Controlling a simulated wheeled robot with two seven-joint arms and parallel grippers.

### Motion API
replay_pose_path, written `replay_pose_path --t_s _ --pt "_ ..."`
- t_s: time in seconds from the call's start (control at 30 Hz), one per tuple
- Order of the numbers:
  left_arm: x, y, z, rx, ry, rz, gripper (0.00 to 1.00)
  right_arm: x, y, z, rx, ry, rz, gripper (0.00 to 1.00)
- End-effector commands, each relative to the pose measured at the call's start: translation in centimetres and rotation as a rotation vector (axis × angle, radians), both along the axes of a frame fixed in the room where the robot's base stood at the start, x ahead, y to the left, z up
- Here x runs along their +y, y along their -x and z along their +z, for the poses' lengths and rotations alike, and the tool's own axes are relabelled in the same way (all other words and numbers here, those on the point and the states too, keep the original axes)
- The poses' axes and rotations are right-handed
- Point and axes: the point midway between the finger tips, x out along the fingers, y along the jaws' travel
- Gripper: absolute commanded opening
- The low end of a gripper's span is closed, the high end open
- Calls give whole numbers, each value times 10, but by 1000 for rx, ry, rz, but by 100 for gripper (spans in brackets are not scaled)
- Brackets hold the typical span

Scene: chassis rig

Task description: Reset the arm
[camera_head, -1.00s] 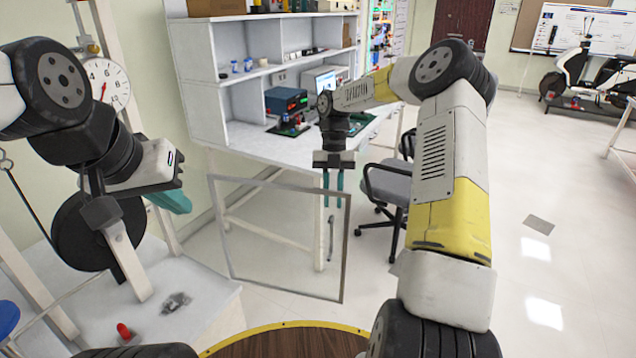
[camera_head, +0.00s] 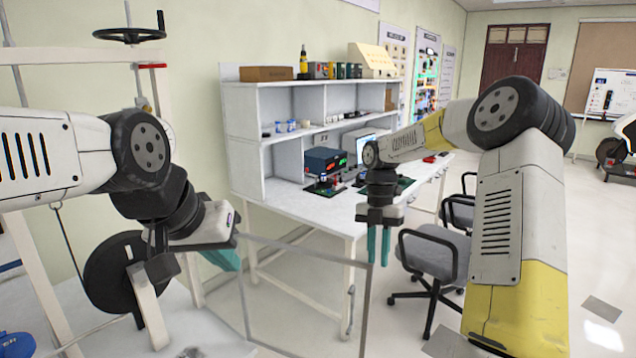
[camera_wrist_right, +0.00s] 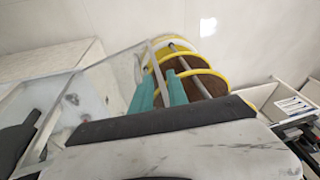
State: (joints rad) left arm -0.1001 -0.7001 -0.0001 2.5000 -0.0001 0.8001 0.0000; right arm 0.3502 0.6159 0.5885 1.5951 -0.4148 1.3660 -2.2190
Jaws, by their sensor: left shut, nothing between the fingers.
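My left gripper (camera_head: 224,259) hangs at the left in the head view, with its teal fingers together and nothing seen between them. The left arm is bent in from the left edge. My right gripper (camera_head: 378,246) points straight down near the middle, its two teal fingers parallel with a narrow gap and nothing between them. Its fingers also show in the right wrist view (camera_wrist_right: 157,92), apart and empty. The right arm reaches forward from the lower right, bent at the elbow. Neither gripper visibly touches anything.
A white workbench (camera_head: 310,209) with shelves stands ahead, with devices on it. Grey chairs (camera_head: 432,255) stand to its right. A thin grey frame (camera_head: 243,290) stands in front. A rig with a black wheel (camera_head: 112,272) stands at the left.

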Motion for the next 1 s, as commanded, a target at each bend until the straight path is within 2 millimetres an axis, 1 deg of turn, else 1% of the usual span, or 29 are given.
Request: replay_pose_path --t_s 0.03,0.17,0.27,0.4,0.47,0.6,0.67,0.7,0.8,0.9,1.0 --pt "0 0 0 0 0 0 0 1 5 10 -20 27 -50 20" --pt "0 0 0 0 0 0 0 3 20 33 -79 93 -227 20" --pt "0 0 0 0 0 0 0 5 38 57 -144 145 -424 20" --pt "0 0 0 0 0 0 0 7 73 92 -254 184 -794 20" --pt "0 0 0 0 0 0 0 6 89 104 -294 181 -963 20" --pt "0 0 0 0 0 0 0 6 127 128 -362 122 -1367 20" --pt "0 0 0 0 0 0 0 5 144 136 -373 74 -1544 20" --pt "0 0 0 0 0 0 0 5 155 140 -372 36 -1660 20" --pt "0 0 0 0 0 0 0 4 182 148 -339 -78 -1944 20" --pt "0 0 0 0 0 0 0 4 204 151 -265 -197 -2187 20" --pt "0 0 0 0 0 0 0 5 219 151 -173 -299 -2366 20"
